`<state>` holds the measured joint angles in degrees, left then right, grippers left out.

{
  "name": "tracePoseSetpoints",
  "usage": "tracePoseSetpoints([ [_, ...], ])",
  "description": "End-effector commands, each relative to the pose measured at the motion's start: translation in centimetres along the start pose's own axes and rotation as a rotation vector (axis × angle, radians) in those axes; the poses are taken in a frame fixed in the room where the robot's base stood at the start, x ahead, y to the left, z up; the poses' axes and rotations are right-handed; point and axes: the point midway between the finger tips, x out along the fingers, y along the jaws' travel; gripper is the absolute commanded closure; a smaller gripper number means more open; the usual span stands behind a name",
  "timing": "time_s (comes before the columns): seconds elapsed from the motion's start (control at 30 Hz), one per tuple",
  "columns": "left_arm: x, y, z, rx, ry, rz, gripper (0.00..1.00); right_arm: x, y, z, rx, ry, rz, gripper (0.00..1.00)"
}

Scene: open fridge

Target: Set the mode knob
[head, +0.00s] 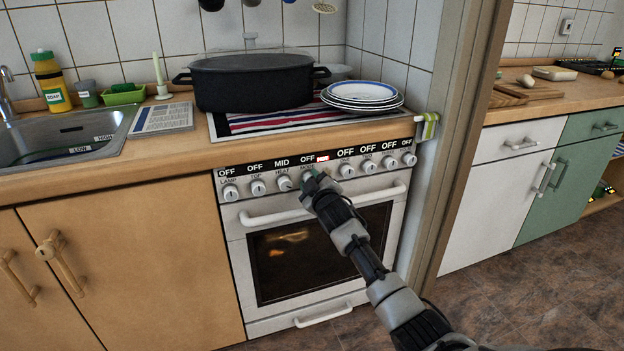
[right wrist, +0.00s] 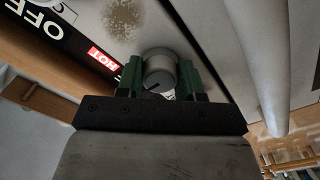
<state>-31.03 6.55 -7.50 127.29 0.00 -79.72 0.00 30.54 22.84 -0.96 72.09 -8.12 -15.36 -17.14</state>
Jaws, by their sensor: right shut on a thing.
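The white stove (head: 300,225) has a row of knobs on its front panel under a black label strip. My right gripper (head: 309,181) is at the panel, on the knob under the partly covered label that seems to read MODE. In the right wrist view the grey mode knob (right wrist: 159,72) sits between the two green fingers of my right gripper (right wrist: 160,78), which are closed on its sides. A dark pointer mark shows on the knob. In the head view the knob is mostly hidden by the gripper. My left gripper is not in view.
A red HOT sign (head: 323,158) is lit on the strip, right of the gripper. The heat knob (head: 284,183), labelled MID, is close on the left; another knob (head: 347,170) is on the right. The oven handle (head: 272,217) runs below. A black pot (head: 250,82) stands on top.

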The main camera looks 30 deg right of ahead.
Motion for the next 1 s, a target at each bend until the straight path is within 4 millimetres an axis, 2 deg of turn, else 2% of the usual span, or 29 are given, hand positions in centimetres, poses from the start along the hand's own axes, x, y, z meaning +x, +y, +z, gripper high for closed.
tracePoseSetpoints([
  [0.47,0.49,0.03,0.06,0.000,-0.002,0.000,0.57,-0.01,-0.07,0.03,-0.018,0.000,-0.001,0.87],
  [0.5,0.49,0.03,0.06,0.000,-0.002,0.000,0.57,-0.01,-0.07,0.03,-0.018,0.000,-0.001,0.60],
  [0.63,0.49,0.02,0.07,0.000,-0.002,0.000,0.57,-0.01,-0.06,0.02,-0.017,0.000,-0.001,0.40],
  [0.67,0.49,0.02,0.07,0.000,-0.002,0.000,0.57,-0.01,-0.06,0.02,-0.017,0.000,-0.001,0.37],
  [1.0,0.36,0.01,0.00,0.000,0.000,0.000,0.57,-0.44,-0.05,0.02,-0.015,0.000,-0.001,0.37],
])
